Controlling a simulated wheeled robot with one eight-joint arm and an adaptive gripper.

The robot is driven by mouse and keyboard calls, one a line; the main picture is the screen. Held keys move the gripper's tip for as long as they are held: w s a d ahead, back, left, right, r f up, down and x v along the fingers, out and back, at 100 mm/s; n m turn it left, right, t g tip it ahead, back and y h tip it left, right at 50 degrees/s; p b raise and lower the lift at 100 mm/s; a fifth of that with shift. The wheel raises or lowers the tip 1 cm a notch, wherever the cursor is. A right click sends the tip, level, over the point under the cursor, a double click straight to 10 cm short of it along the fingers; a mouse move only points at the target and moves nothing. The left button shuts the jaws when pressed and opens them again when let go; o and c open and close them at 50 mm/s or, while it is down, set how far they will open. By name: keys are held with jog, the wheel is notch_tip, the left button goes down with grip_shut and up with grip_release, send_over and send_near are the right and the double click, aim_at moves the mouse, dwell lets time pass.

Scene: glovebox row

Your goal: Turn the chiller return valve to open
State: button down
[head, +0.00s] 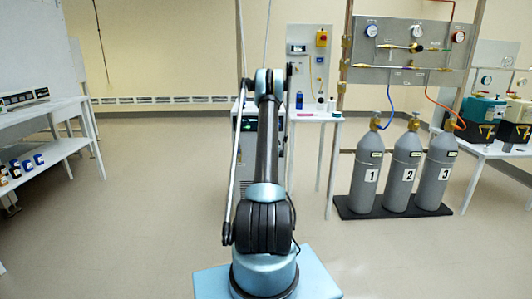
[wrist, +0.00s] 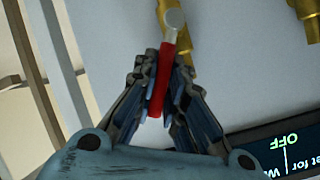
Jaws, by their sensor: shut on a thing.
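In the wrist view a red valve lever (wrist: 162,80) runs down from a pale round hub (wrist: 174,19). A brass fitting (wrist: 203,18) shows behind the hub. My gripper (wrist: 161,72) has its two fingers on either side of the lever, closed on it. The lever's lower end shows between the fingers. In the head view my own arm hides the gripper and the valve. A machine with a dark front panel (head: 246,124) shows just behind the arm.
A dark display reading "OFF" (wrist: 293,141) lies at lower right in the wrist view. Another brass fitting (wrist: 313,29) is at the right edge. Gas cylinders (head: 406,176) stand on the right in the head view. White shelves (head: 45,108) are on the left. Floor between is clear.

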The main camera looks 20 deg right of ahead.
jog(key=shift+s+d, duration=0.1)
jog(key=shift+s, duration=0.05)
jog(key=c, duration=1.6)
grip_release()
jog(key=shift+r, duration=0.1)
jog(key=shift+c, duration=0.2)
jog(key=v, duration=0.8)
